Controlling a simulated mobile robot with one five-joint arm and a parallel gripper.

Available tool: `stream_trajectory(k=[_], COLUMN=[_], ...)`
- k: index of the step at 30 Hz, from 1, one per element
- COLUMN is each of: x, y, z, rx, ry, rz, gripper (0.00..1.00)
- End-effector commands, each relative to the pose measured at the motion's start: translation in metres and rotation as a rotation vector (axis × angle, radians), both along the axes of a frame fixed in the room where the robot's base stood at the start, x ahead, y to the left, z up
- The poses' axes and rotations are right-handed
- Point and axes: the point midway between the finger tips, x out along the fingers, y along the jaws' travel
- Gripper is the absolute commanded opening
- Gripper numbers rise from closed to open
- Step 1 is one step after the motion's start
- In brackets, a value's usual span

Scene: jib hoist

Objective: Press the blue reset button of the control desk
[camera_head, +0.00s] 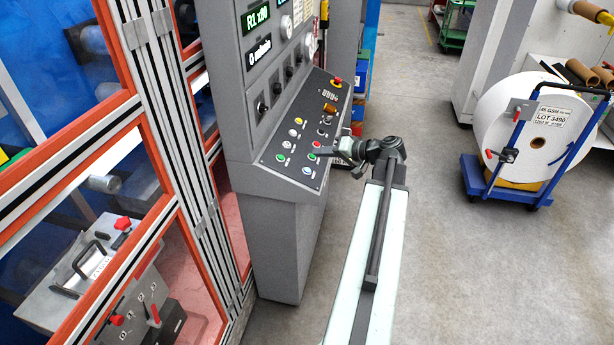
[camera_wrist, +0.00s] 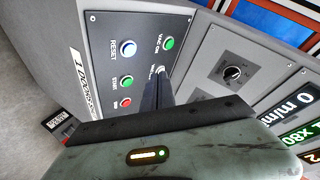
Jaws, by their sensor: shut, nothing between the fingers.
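The grey control desk (camera_head: 268,180) stands left of centre in the head view, with a dark sloped button panel. The blue reset button (camera_head: 307,170) is near the panel's lower front edge. In the wrist view the blue button (camera_wrist: 127,47) sits beside the word RESET, uncovered. My gripper (camera_head: 320,151) is shut and empty, over the right side of the panel. In the wrist view its dark fingers (camera_wrist: 158,82) point at the panel, to the right of and below the blue button. They partly hide a pale button. I cannot tell whether the fingertips touch the panel.
A green VAC ON button (camera_wrist: 168,43), a green START button (camera_wrist: 125,80) and a red button (camera_wrist: 125,103) surround the fingers. A red emergency stop (camera_head: 336,82) is at the panel's far end. An orange-framed guard (camera_head: 150,215) stands left.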

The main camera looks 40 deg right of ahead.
Motion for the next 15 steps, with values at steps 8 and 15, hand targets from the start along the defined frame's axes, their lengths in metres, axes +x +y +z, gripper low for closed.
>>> stream_trajectory(k=[8, 15], x=[0.014, 0.018], y=[0.009, 0.011], z=[-0.044, -0.049], rx=[0.001, 0.001], ry=[0.0, 0.001], rz=[0.001, 0.0], gripper=[0.0, 0.0])
